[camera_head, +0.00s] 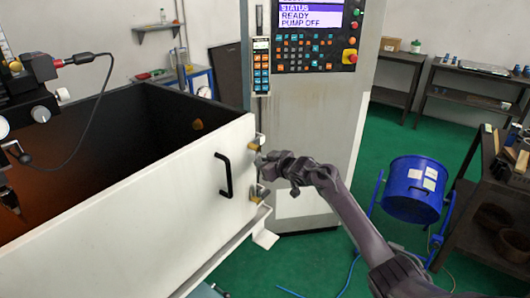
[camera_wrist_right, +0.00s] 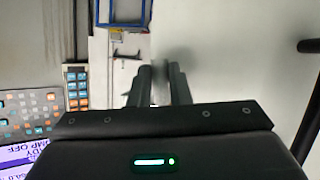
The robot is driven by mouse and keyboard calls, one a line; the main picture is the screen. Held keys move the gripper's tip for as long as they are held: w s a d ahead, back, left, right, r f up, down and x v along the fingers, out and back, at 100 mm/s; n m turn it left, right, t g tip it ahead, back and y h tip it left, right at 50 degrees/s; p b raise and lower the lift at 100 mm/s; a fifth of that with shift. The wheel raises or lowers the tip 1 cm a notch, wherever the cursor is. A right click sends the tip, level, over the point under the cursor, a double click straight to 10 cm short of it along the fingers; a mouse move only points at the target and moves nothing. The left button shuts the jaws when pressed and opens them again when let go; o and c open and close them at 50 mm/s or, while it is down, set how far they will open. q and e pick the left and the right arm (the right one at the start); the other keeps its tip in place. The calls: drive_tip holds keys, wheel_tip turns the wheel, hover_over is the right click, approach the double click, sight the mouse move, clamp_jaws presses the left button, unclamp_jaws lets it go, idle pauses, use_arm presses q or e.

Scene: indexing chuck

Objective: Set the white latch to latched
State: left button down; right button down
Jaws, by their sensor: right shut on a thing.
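My right gripper (camera_head: 262,164) reaches in from the right to the near right corner of the white machine door (camera_head: 150,190). In the right wrist view the two dark fingers (camera_wrist_right: 158,88) are close together around a small pale piece, which I take to be the white latch. The latch is mostly hidden by the fingers and blurred, so its position cannot be told. Small brass-coloured fittings show just above and below the gripper at the door's edge. My left gripper is not in view.
A black door handle (camera_head: 224,175) stands left of the gripper. The control panel (camera_head: 310,35) and its grey cabinet rise behind it. A blue drum (camera_head: 414,188) stands to the right.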

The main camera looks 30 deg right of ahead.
drive_tip(key=shift+s+a+m+p, duration=0.1)
drive_tip(key=shift+a+m+p, duration=0.2)
drive_tip(key=shift+m+p, duration=0.3)
drive_tip(key=c, duration=1.3)
unclamp_jaws()
drive_tip(key=shift+c, duration=0.2)
drive_tip(key=shift+s, duration=0.1)
drive_tip(key=b+v, duration=0.1)
drive_tip(key=v, duration=0.6)
drive_tip(key=shift+s+d+r+b, duration=0.2)
drive_tip(key=shift+s+r+b, duration=0.05)
drive_tip(key=shift+b, duration=0.15)
